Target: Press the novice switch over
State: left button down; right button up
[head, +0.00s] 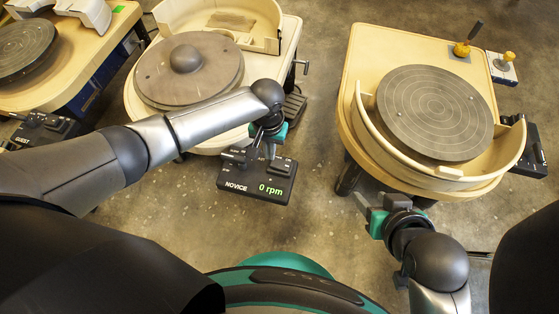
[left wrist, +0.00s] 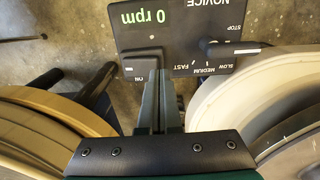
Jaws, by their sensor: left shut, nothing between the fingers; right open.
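The NOVICE control box (head: 258,181) hangs at the front of the middle wheel, and its display reads 0 rpm. In the left wrist view the box (left wrist: 185,40) appears upside down. Its switch (left wrist: 140,68), marked ON, is at the box's near edge there. My left gripper (head: 271,155) is shut and empty, with its fingers pointing down at the box. In the left wrist view its fingertips (left wrist: 161,76) are right beside the switch; I cannot tell whether they touch. My right gripper (head: 371,208) is open and empty, below the right-hand wheel's table.
The middle wheel (head: 187,70) stands just behind the left forearm. The right-hand wheel (head: 434,112) has a curved splash pan (head: 400,148). Another wheel (head: 24,48) and its control box (head: 45,130) are at far left. A speed lever (left wrist: 225,48) is beside the switch. Bare floor lies between the wheels.

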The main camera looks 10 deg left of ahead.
pick_arm(q)
jog(key=shift+f, duration=0.15)
jog(key=shift+f+b, duration=0.6)
jog(key=shift+f, duration=0.55)
jog(key=shift+r+p, duration=0.3)
jog(key=shift+p, duration=0.35)
jog(key=shift+a+r+p, duration=0.15)
jog(key=shift+a+p, duration=0.5)
jog(key=shift+a, duration=0.5)
jog(key=shift+a+r+p, duration=0.15)
jog(key=shift+a+p, duration=0.6)
jog(key=shift+a, duration=1.15)
notch_tip(320, 180, up, 8)
jog(key=p, duration=0.9)
